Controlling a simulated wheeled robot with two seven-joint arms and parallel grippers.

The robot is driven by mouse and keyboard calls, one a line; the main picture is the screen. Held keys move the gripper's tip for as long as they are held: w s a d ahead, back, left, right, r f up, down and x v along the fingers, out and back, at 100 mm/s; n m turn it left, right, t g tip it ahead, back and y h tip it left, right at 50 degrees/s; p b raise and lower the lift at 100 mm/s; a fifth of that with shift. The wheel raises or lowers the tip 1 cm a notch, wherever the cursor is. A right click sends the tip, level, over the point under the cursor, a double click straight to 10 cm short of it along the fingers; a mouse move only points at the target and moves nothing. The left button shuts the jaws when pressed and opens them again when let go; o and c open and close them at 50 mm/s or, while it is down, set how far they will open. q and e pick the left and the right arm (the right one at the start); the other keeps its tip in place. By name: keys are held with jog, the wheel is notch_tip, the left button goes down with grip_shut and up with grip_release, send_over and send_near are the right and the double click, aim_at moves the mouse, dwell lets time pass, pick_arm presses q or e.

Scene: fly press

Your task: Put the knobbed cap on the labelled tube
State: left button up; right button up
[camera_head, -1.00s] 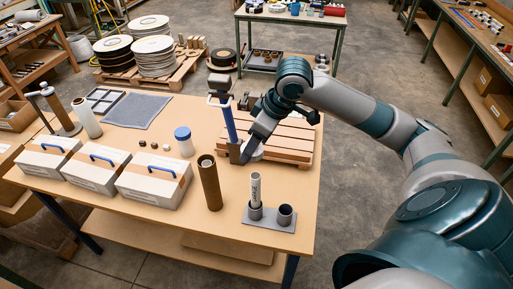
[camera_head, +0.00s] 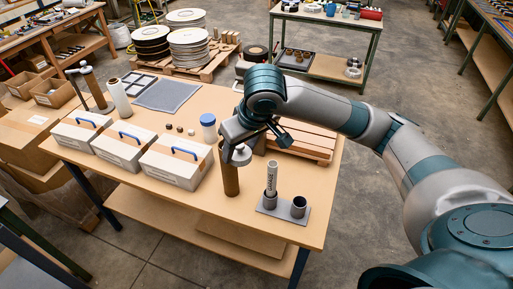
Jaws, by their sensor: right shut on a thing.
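The labelled tube (camera_head: 271,178) is pale with dark lettering. It stands upright in the left cup of a grey two-cup holder (camera_head: 285,214) near the table's front right, and its top looks bare. My right gripper (camera_head: 234,150) is shut on a grey round piece (camera_head: 242,155), which looks like the knobbed cap; its knob is hard to make out. The gripper holds it to the left of and behind the labelled tube, in front of the upper part of a brown tube (camera_head: 230,182) in the picture. My left gripper is not in view.
The holder's right cup (camera_head: 299,207) looks empty. Three lidded boxes with blue handles (camera_head: 172,160) line the table's left. A blue-lidded jar (camera_head: 208,127) and small dark knobs (camera_head: 180,129) stand behind. Wooden slats (camera_head: 305,142) lie behind the holder.

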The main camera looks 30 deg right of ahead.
jog(key=a+f+m+b, duration=0.1)
jog(key=a+f+b, duration=0.2)
jog(key=f+b, duration=1)
jog(key=shift+w+h, duration=0.3)
jog(key=shift+w, duration=0.15)
